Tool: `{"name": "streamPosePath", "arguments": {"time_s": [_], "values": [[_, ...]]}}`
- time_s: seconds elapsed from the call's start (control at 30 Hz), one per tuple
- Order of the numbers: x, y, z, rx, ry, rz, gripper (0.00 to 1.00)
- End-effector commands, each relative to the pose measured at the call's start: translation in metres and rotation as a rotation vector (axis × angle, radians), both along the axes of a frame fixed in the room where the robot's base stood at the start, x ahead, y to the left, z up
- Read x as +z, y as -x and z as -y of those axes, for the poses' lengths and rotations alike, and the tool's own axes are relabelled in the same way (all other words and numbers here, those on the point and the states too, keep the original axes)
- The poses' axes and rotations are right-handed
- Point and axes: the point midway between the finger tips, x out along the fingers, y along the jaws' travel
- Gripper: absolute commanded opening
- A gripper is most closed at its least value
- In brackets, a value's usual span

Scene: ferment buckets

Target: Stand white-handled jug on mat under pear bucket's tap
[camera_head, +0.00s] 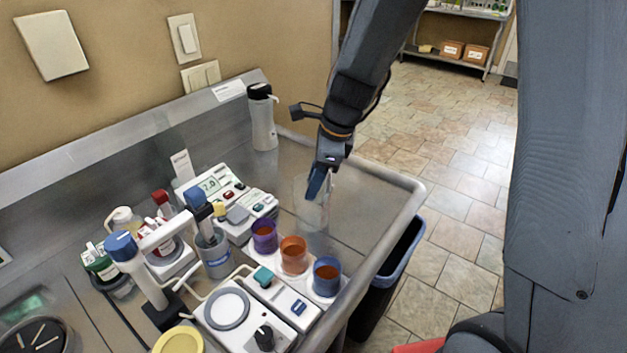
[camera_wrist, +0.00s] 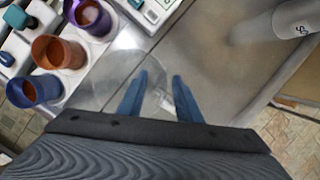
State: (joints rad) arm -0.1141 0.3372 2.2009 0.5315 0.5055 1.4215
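A clear, see-through vessel (camera_head: 312,203) stands on the steel counter near its right edge; I take it for the jug. In the wrist view the clear vessel (camera_wrist: 108,80) lies left of and ahead of the fingers. A small whitish piece, possibly its handle (camera_wrist: 163,98), shows between them. My gripper (camera_head: 322,184) points down at the vessel's upper part. In the wrist view my gripper (camera_wrist: 161,76) has its blue fingers apart, with a gap around the whitish piece. I cannot make out a pear label, a tap or which surface is the mat.
Purple (camera_head: 264,236), orange (camera_head: 294,255) and blue (camera_head: 327,276) cups stand in a row left of the vessel. A white dispenser bottle (camera_head: 262,118) stands at the back. A white device with a round plate (camera_head: 227,308) and a yellow disc (camera_head: 179,341) are in front.

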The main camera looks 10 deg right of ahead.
Motion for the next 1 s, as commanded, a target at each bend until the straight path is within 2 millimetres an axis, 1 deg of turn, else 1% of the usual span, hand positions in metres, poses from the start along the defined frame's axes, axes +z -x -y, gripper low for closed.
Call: {"name": "streamPosePath", "arguments": {"time_s": [0.27, 0.4, 0.57, 0.83, 1.0], "values": [[0.003, -0.001, 0.0, -0.001, -0.001, 0.004, 0.31], [0.012, -0.001, 0.002, -0.001, -0.002, 0.007, 0.31], [0.036, 0.001, 0.009, -0.001, -0.002, 0.011, 0.31], [0.086, 0.008, 0.023, -0.002, -0.002, 0.011, 0.31], [0.107, 0.011, 0.029, -0.001, -0.002, 0.007, 0.31]]}}
